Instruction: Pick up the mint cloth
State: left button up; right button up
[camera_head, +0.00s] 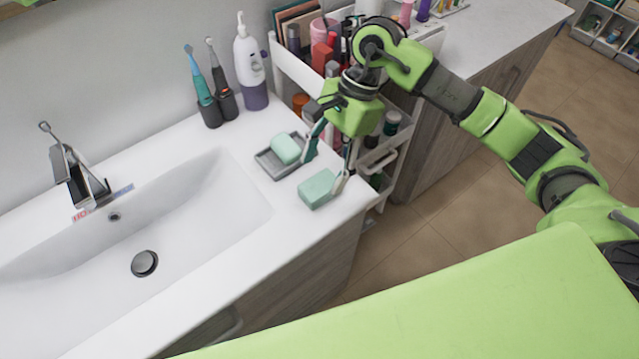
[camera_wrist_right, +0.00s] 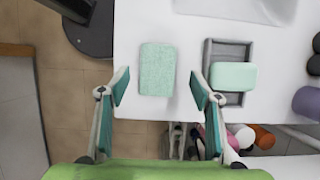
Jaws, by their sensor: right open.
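The mint cloth (camera_head: 317,188), a small folded block, lies flat on the white counter near its front right corner. It also shows in the right wrist view (camera_wrist_right: 157,69). My right gripper (camera_head: 325,168) is open and empty, pointing down above the counter beside the cloth. In the right wrist view its fingers (camera_wrist_right: 158,90) appear on either side of the cloth's near end, apart from it. The cloth shows whole in that view. My left gripper is not in view.
A mint soap bar (camera_head: 287,148) sits in a grey dish (camera_head: 268,165) close to the right gripper's finger. Toothbrushes and a white bottle (camera_head: 249,62) stand behind. The sink (camera_head: 200,215) is left. A loaded cart (camera_head: 293,68) stands right of the counter.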

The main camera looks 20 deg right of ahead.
aim_at(320, 184)
jog(key=p+x, duration=0.2)
jog(key=x, duration=0.1)
jog(key=shift+s+d+f, duration=0.1)
jog(key=shift+s+f, duration=0.1)
jog(key=shift+f, duration=0.7)
jog(key=c, duration=1.1)
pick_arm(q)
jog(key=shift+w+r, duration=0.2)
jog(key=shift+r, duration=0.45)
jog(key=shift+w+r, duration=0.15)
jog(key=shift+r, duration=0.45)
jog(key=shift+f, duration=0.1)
pick_arm(e)
jog(key=shift+r, duration=0.1)
